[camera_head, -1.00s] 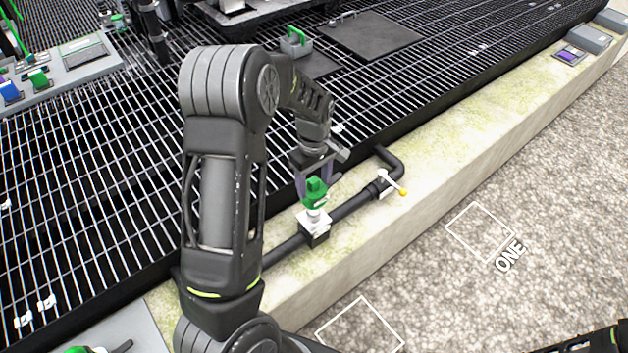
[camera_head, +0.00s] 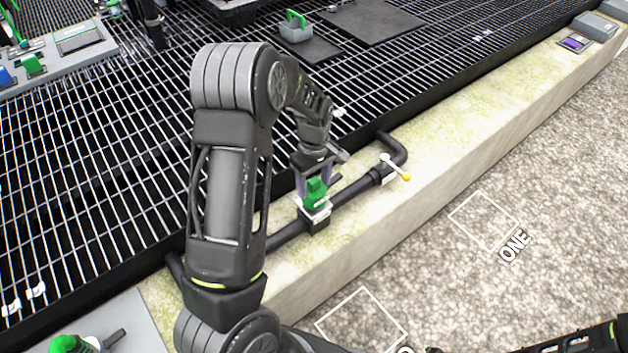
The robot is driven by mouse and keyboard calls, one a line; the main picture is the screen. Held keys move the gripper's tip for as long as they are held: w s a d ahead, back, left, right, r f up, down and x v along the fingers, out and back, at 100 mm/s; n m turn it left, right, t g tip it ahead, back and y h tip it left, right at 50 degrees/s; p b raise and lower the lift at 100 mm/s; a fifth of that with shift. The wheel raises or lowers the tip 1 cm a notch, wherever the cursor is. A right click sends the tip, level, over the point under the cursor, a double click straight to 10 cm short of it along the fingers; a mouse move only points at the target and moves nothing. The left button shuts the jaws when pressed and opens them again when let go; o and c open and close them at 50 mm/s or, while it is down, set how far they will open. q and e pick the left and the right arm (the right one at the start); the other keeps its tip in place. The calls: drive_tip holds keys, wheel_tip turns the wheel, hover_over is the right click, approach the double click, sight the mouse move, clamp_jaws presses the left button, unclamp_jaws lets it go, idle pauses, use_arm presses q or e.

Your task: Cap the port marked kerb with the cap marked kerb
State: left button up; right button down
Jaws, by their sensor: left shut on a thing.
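A green cap (camera_head: 316,193) is held in my left gripper (camera_head: 313,184), above the kerb. The cap sits right at the top of a white-plated port (camera_head: 317,214) on the black pipe (camera_head: 347,197). Cap and port appear to touch, but I cannot tell whether the cap is fully seated. The markings on cap and port are too small to read. My right gripper does not show; only a dark arm part shows at the bottom right.
A valve with a yellow-tipped white lever (camera_head: 397,170) stands on the pipe to the right. The mossy kerb (camera_head: 440,130) borders a metal grating (camera_head: 90,190). A grey tray with a green-topped part (camera_head: 72,343) lies at the bottom left. Gravel lies to the right.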

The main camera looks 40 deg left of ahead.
use_arm(q)
drive_tip(key=shift+f, duration=0.6)
drive_tip(key=o, duration=1.6)
drive_tip(key=shift+o, duration=0.2)
wheel_tip(320, 180, up, 8)
drive_tip(key=shift+f+p, duration=0.1)
drive_tip(key=shift+p, duration=0.45)
